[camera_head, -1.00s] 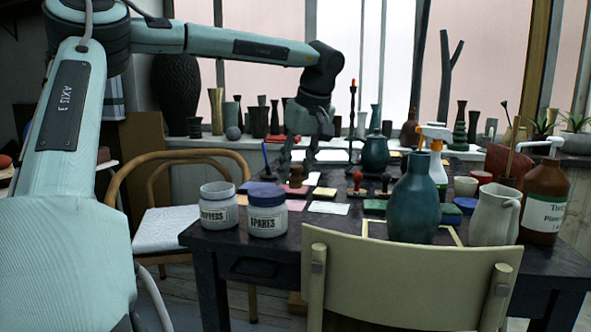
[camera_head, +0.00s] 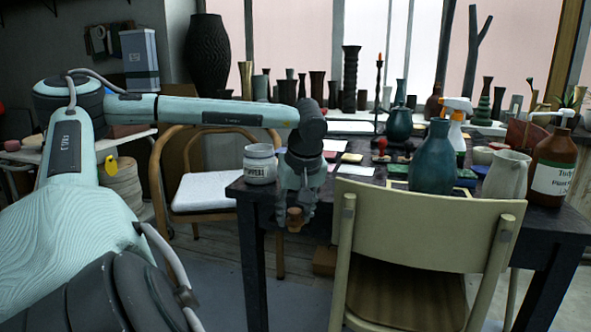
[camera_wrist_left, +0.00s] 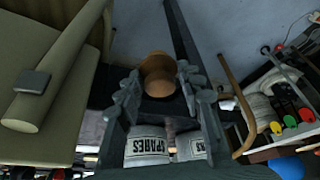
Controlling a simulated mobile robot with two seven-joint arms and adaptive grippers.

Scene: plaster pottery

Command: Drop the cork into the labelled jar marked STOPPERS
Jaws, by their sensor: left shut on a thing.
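The brown cork (camera_head: 294,220) is gripped between the fingers of my left gripper (camera_head: 297,203), at the front edge of the table. In the left wrist view, the cork (camera_wrist_left: 158,75) sits between the two fingertips of the gripper (camera_wrist_left: 157,88). The white jar (camera_head: 260,165) stands at the table's left corner, just left of the gripper; its label is only partly legible and seems to end in PPERS. The gripper hides the SPARES jar in the head view. Two labelled white jars show at the bottom of the wrist view, one reading SPARES (camera_wrist_left: 147,150). My right gripper is out of view.
A cream chair (camera_head: 425,235) stands against the table front, right of the gripper. A teal vase (camera_head: 433,160), a pale jug (camera_head: 507,175) and a brown bottle (camera_head: 553,168) stand on the table's right. A wooden chair (camera_head: 203,190) is at the left.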

